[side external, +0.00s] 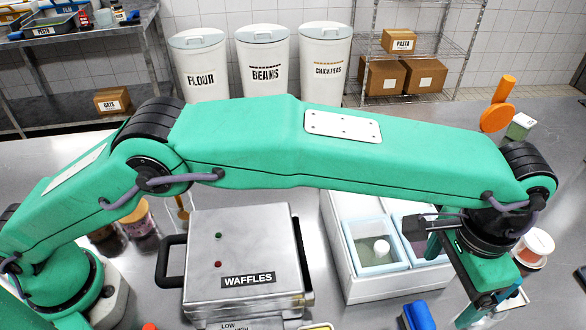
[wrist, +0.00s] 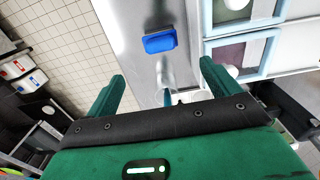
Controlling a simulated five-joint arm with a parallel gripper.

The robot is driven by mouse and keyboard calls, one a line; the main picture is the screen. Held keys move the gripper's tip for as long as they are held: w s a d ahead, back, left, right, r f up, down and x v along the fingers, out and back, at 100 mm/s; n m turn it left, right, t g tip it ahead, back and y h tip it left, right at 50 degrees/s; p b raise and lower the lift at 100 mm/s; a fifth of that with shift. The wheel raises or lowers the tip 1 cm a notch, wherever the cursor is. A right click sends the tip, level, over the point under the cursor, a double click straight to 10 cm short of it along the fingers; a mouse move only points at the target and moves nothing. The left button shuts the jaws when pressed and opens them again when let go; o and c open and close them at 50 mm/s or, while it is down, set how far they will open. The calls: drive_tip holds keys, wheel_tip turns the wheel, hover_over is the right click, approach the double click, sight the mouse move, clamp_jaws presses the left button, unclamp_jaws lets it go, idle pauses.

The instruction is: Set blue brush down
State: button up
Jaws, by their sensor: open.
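A blue object (side external: 418,316), which looks like the blue brush, lies at the bottom edge of the side view, partly cut off. In the wrist view a blue block-like piece (wrist: 160,42) rests on the steel counter (wrist: 130,20) ahead of the fingertips. A pale and bluish narrow shape (wrist: 167,97) shows between the fingers; I cannot tell whether it is the brush's handle. My gripper (wrist: 162,72) is open, with one green finger on each side. In the side view the gripper (side external: 484,298) is low at the right, right of the blue object; its fingertips are unclear.
A white holder (side external: 345,275) with pale-blue-rimmed tubs (side external: 372,268) stands left of my gripper. A closed waffle iron (side external: 245,262) stands further left. An orange-and-white cup (side external: 535,247) is close on the right. Behind are white bins (side external: 262,60) and a rack of boxes (side external: 385,77).

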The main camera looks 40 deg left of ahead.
idle(0.4)
drive_tip(key=w+a+r+n+t, duration=0.1)
drive_tip(key=w+a+r, duration=0.1)
drive_tip(key=a+r, duration=0.35)
drive_tip(key=w+a+r+n+h, duration=0.1)
drive_tip(key=w+a+r, duration=0.15)
drive_tip(key=a, duration=0.65)
drive_tip(key=w+a+r+n+t, duration=0.1)
drive_tip(key=w+a+r, duration=0.1)
drive_tip(key=a+r, duration=0.35)
drive_tip(key=s+a+r+n+t, duration=0.1)
drive_tip(key=s+a, duration=0.1)
drive_tip(key=a, duration=0.6)
drive_tip(key=s+a+r+n, duration=0.1)
drive_tip(key=s+a, duration=0.1)
drive_tip(key=a, duration=0.7)
drive_tip(key=s+a+f+n+t, duration=0.1)
drive_tip(key=s+a+f+n, duration=0.1)
drive_tip(key=s+a, duration=0.5)
drive_tip(key=s+a+f+n+t+y, duration=0.1)
drive_tip(key=s+a+f+n, duration=0.1)
drive_tip(key=s+a+f, duration=0.2)
drive_tip(key=s+a, duration=0.3)
drive_tip(key=a, duration=0.1)
drive_tip(key=shift+s+f+t, duration=0.2)
drive_tip(key=shift+s+t, duration=0.1)
